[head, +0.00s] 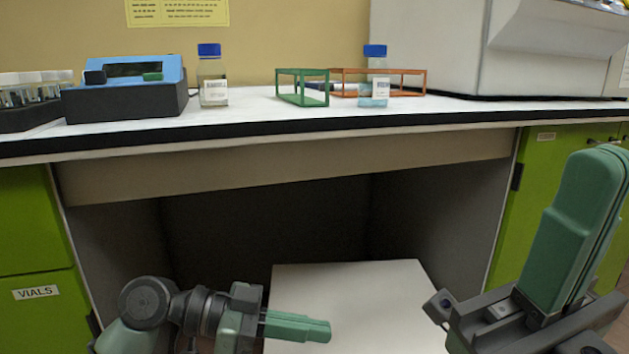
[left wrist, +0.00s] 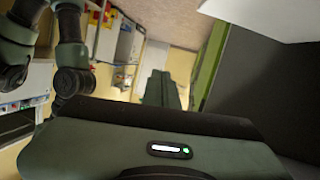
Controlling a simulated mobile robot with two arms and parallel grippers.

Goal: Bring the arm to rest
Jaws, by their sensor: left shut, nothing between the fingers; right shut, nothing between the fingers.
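My left gripper (head: 328,331) is low in the head view, in front of the bench's knee space. Its green fingers point right, lie together and hold nothing. My right gripper (head: 603,158) is large and close at the right edge, its green fingers pointing up, shut and empty. Both are clear of the items on the bench. In the left wrist view the dark green fingers (left wrist: 160,90) show beyond the wrist housing, with nothing between them.
The white bench top (head: 250,113) carries a blue-topped device (head: 130,92), two blue-capped bottles, a green rack (head: 303,87), an orange rack (head: 410,82) and a vial tray (head: 30,115). A white panel (head: 350,285) lies low in the dark knee space between green cabinets (head: 35,230).

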